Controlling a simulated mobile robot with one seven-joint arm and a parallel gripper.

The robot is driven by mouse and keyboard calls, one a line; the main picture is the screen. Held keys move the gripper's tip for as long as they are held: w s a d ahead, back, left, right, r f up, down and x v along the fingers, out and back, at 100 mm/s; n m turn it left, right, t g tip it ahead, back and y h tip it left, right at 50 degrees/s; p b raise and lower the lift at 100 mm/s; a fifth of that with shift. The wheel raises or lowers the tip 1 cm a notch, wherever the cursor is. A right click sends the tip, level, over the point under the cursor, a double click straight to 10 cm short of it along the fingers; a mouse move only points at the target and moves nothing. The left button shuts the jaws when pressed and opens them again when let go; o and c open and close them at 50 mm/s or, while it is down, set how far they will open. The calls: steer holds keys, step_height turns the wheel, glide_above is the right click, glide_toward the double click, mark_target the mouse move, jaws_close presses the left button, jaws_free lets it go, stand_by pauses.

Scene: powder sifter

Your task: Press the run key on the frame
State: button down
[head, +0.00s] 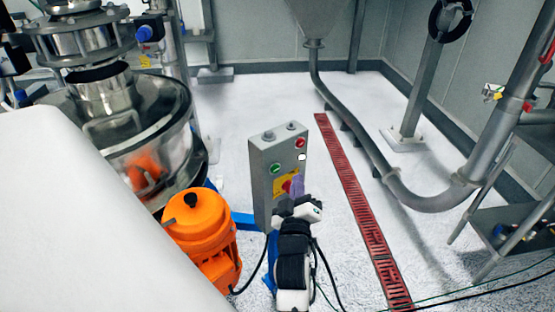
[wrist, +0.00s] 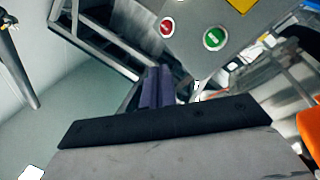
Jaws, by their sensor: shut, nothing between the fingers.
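The grey control box (head: 262,180) stands upright on the frame in the head view's middle. Its front face carries a green button (head: 276,168), a red button (head: 300,142), a small white one (head: 301,156) and a yellow plate (head: 280,181) with a red knob partly behind my fingers. I cannot read which is the run key. My gripper (head: 297,185) is shut and empty, in front of the box's lower right face. In the wrist view my purple fingertips (wrist: 159,72) lie below the red button (wrist: 167,28) and left of and below the green button (wrist: 213,39). Contact with the box is not discernible.
An orange motor (head: 200,225) stands left of the box, with the steel sifter (head: 150,130) behind it. Black cables hang beside my arm. A red floor grate (head: 355,200) and a curved grey pipe (head: 385,170) lie to the right. Pale floor between is open.

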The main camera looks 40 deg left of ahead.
mark_target(275, 169)
steer(key=shift+h, duration=0.9)
steer(key=f, duration=0.1)
steer(key=d+f, duration=0.1)
steer(key=f, duration=0.1)
steer(key=w+f, duration=0.1)
steer(key=shift+w+d+f, duration=0.1)
steer(key=shift+d+f, duration=0.2)
steer(key=shift+a, duration=0.1)
steer(key=w+a+b, duration=0.1)
steer(key=a+b, duration=0.2)
steer(key=a, duration=0.5)
steer(key=shift+w+a, duration=0.15)
steer(key=shift+a, duration=0.15)
stand_by(0.8)
steer(key=shift+a+b, duration=0.3)
steer(key=shift+a, duration=0.1)
